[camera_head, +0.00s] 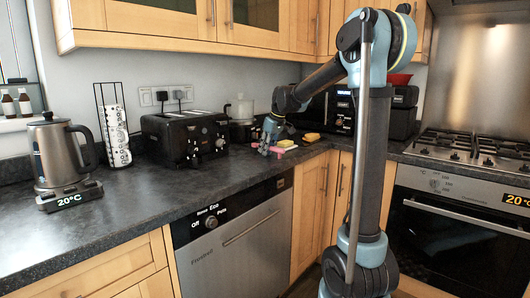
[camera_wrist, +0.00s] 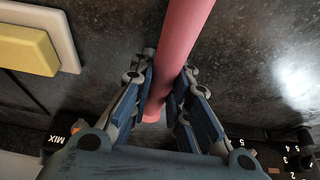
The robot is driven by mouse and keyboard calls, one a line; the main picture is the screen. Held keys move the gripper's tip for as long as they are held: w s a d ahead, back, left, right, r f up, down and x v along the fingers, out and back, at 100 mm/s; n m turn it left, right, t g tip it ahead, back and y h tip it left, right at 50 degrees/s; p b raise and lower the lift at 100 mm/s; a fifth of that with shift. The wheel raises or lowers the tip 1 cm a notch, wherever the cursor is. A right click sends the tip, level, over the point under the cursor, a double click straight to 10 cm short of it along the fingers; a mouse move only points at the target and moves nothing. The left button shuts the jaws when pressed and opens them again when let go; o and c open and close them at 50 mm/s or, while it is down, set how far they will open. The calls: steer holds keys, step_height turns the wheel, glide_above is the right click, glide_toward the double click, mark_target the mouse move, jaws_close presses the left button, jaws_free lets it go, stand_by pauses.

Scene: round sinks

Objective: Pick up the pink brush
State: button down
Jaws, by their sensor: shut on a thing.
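The pink brush (camera_wrist: 186,40) shows in the wrist view as a smooth round pink handle. It runs from the top edge down between my fingers. My gripper (camera_wrist: 168,75) is shut on this handle, one finger on each side. In the head view my gripper (camera_head: 269,141) is low over the dark counter near the corner, with pink parts of the brush (camera_head: 277,150) showing at its fingers. The brush's head cannot be made out. I cannot tell whether the brush touches the counter.
A yellow sponge (camera_wrist: 27,48) on a pale tray lies close to my gripper. A black toaster (camera_head: 186,138) stands to the left, with a kettle (camera_head: 60,153) farther left. A dark appliance (camera_head: 333,110) stands behind on the right. The counter's front left is clear.

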step_height(320, 180, up, 10)
steer(key=shift+r, duration=0.1)
stand_by(0.6)
stand_by(1.2)
stand_by(0.5)
